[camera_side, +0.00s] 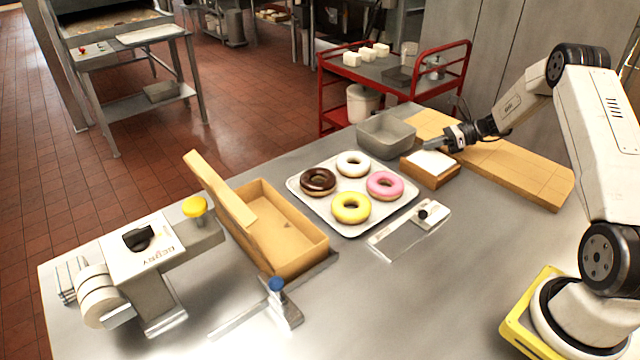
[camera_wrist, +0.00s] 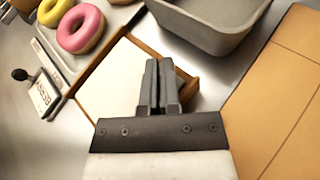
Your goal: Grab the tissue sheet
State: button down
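The tissue sheet (camera_side: 432,161) is white and lies flat in the top of a small wooden box (camera_side: 431,178) at the right of the steel table. In the wrist view the white sheet (camera_wrist: 108,82) fills the box (camera_wrist: 188,92) to the left of and beneath the fingers. My gripper (camera_side: 432,144) is over the back edge of the box. In the wrist view my gripper (camera_wrist: 158,66) has its two grey fingers side by side with only a thin line between them. I see nothing between the fingertips; whether they touch the sheet is unclear.
A grey metal pan (camera_side: 386,136) stands close behind the box. A wooden board (camera_side: 520,170) lies to the right. A tray (camera_side: 352,228) of several doughnuts is at the left, with a slim metal device (camera_side: 410,230) in front. An open wooden box (camera_side: 280,235) stands further left.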

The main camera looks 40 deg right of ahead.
aim_at(439, 160)
dwell(0.4)
jog(key=shift+r, duration=0.75)
jog(key=s+a+r, duration=0.6)
jog(key=s+r, duration=0.5)
jog(key=s, duration=0.1)
jog(key=shift+s+r, duration=0.25)
jog(key=shift+s, duration=0.05)
jog(key=shift+w+a, duration=0.1)
jog(key=shift+a, duration=0.1)
